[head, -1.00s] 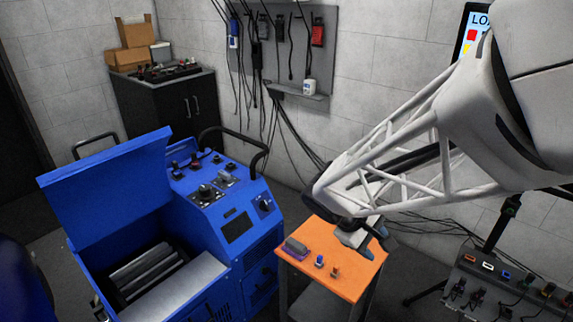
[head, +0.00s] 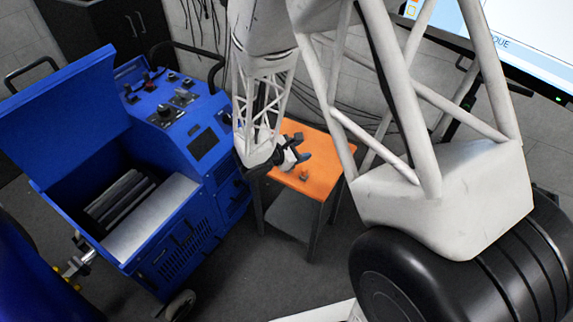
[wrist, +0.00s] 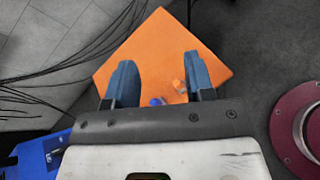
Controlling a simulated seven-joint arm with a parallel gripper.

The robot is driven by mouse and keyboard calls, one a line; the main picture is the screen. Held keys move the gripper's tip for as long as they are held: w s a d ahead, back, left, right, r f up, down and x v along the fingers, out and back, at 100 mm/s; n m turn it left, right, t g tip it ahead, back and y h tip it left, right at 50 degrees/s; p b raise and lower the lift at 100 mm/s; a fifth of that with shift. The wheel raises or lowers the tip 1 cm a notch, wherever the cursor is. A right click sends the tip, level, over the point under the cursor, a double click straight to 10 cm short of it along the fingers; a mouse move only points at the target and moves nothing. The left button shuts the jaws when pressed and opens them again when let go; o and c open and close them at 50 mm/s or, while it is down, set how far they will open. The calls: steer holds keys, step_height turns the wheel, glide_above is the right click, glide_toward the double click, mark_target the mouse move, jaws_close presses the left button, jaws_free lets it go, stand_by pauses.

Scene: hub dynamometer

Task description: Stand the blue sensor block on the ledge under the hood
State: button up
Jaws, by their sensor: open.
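In the wrist view, a small blue block (wrist: 156,101), which looks like the blue sensor block, is on the orange tabletop (wrist: 150,40), partly cut off by my gripper body. My gripper (wrist: 160,64) is open, its two blue-grey fingers apart, with the blue block low between them and nothing held. In the head view, my gripper (head: 298,148) is over the orange table and hides the block. The blue hood (head: 80,125) of the machine stands raised at left. A pale grey flat ledge (head: 150,217) lies below it beside dark rollers.
A small orange-brown piece (head: 304,175) stands on the table near my gripper; in the wrist view it (wrist: 180,87) is beside the right finger. The machine's control panel (head: 178,100) and a handle lie between hood and table. Cables hang behind the table.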

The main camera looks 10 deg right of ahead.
steer(key=w+a+f+n+t+y, duration=0.1)
steer(key=w+a+f+n+t, duration=0.1)
steer(key=f, duration=0.5)
steer(key=w+a+f+n+t+y, duration=0.1)
steer(key=a+f+n+t, duration=0.2)
steer(key=f+n, duration=0.3)
steer(key=shift+w+a+f+t, duration=0.3)
steer(key=shift+w+a+f, duration=0.1)
steer(key=shift+a+f, duration=0.45)
steer(key=shift+x, duration=1.25)
steer(key=shift+w, duration=0.1)
steer(key=shift+x, duration=2.55)
steer(key=shift+w+r, duration=0.1)
steer(key=shift+r, duration=0.05)
jaws_close()
